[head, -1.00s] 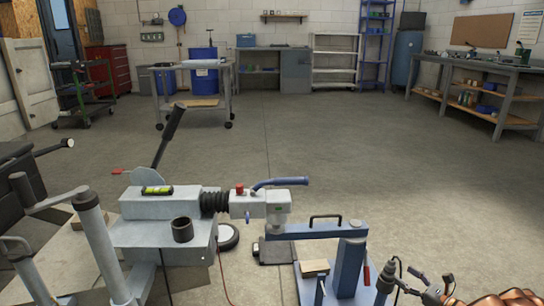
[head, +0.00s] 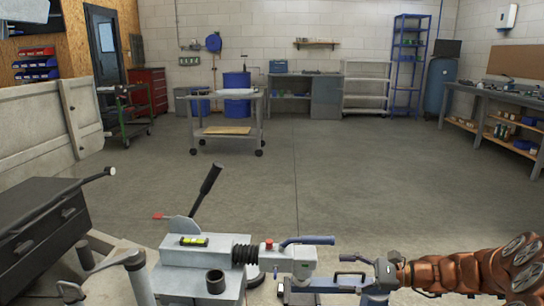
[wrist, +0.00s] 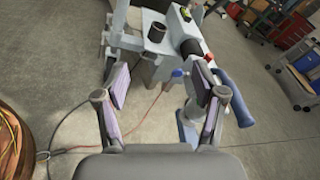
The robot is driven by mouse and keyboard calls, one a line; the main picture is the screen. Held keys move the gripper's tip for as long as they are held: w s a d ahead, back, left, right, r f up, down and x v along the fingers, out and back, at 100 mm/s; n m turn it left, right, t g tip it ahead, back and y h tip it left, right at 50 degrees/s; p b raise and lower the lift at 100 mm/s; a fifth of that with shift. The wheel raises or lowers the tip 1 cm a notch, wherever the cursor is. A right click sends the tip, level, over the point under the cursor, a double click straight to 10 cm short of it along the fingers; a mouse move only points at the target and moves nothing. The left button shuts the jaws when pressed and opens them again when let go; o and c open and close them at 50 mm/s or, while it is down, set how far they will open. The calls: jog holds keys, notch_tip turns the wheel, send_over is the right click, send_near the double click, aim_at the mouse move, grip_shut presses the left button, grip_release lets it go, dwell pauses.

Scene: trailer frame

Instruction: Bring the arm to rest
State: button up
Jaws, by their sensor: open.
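My gripper (wrist: 160,84) is open in the wrist view, with its two padded fingers wide apart and nothing between them. In the head view my gripper (head: 372,270) is at the lower right, at the end of my orange-brown arm (head: 465,272). It appears in front of or close above a blue stand (head: 330,284); the exact gap cannot be told. The grey trailer coupling (head: 205,255), with its lever and blue handle, stands to the left. The coupling also shows beyond the fingers in the wrist view (wrist: 158,45).
A dark box (head: 40,235) and a grey post (head: 138,275) stand at the lower left. A wheeled table (head: 225,125) stands at mid-floor and a workbench (head: 490,115) at the right. The concrete floor (head: 330,180) between is clear. A red cable (wrist: 140,115) lies on the floor.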

jog(key=s+a+r+n+g+h+p, duration=0.3)
jog(key=s+a+r+n+g+p, duration=0.25)
jog(key=s+r, duration=0.4)
jog(key=s+a+r+n+g+h+p, duration=0.2)
jog(key=s+a+r+n+h+p, duration=0.15)
jog(key=s+a+r+p, duration=0.4)
jog(key=s+d+r+n+h+p, duration=0.3)
jog(key=s+d+r+p, duration=0.3)
jog(key=s, duration=0.4)
jog(key=s+d+r+n+t+h+p, duration=0.1)
jog(key=s+d+r+n+h+p, duration=0.2)
jog(key=s+d+r+h+p, duration=0.3)
jog(key=s+r+p, duration=0.3)
jog(key=s+p, duration=0.1)
jog(key=shift+r+n+p, duration=0.3)
jog(key=shift+n+p, duration=0.05)
jog(key=shift+n, duration=0.05)
